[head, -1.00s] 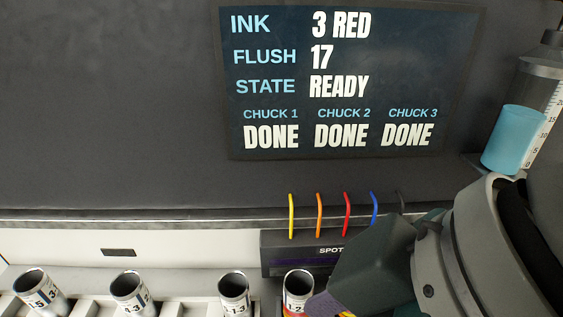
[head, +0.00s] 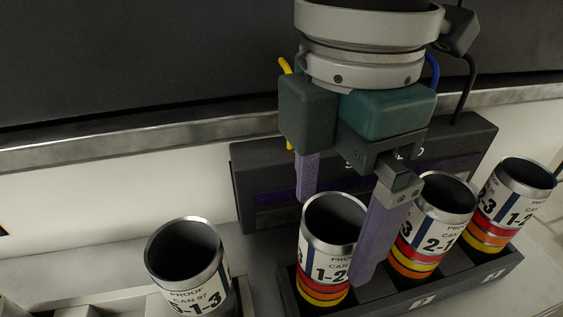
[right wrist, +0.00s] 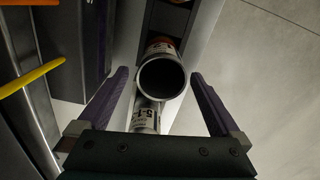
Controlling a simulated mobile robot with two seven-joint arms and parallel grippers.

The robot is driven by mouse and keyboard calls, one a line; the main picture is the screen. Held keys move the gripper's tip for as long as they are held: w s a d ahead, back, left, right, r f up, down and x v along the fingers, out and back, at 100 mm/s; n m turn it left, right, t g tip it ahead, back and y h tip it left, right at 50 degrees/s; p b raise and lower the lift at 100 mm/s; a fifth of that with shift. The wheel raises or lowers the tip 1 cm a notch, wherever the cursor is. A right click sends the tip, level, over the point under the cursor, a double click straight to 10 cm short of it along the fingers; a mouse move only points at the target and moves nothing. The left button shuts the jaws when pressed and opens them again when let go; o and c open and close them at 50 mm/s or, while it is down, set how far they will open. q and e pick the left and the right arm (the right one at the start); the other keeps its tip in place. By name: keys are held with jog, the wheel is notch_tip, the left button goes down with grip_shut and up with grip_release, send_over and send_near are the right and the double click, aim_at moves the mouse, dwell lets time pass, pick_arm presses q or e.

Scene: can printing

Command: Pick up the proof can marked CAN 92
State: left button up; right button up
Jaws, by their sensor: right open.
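My right gripper (head: 335,237) is open, pointing down with its purple fingers on either side of an open-topped proof can (head: 325,262). This can has a white "PROOF CAN" label and red, orange and yellow bands; its can number is not legible. In the right wrist view a can's dark round mouth (right wrist: 162,79) lies between the spread fingers (right wrist: 160,75). I cannot tell whether the fingers touch it. Two similar banded cans stand to its right, one marked 2-1 (head: 437,232) and one marked 1-2 (head: 511,203). No can reads clearly as CAN 92. My left gripper is not in view.
The banded cans stand in a dark rack (head: 425,298) with numbered slots. A can apparently reading CAN 97 (head: 187,265) stands to the left, without visible colour bands. A dark printer unit (head: 262,190) with coloured tubes is close behind the gripper.

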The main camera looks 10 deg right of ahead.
notch_tip(320, 180, down, 7)
jog(key=shift+s+f, duration=0.1)
dwell(0.3)
jog(key=shift+c, duration=0.2)
jog(key=c, duration=1.3)
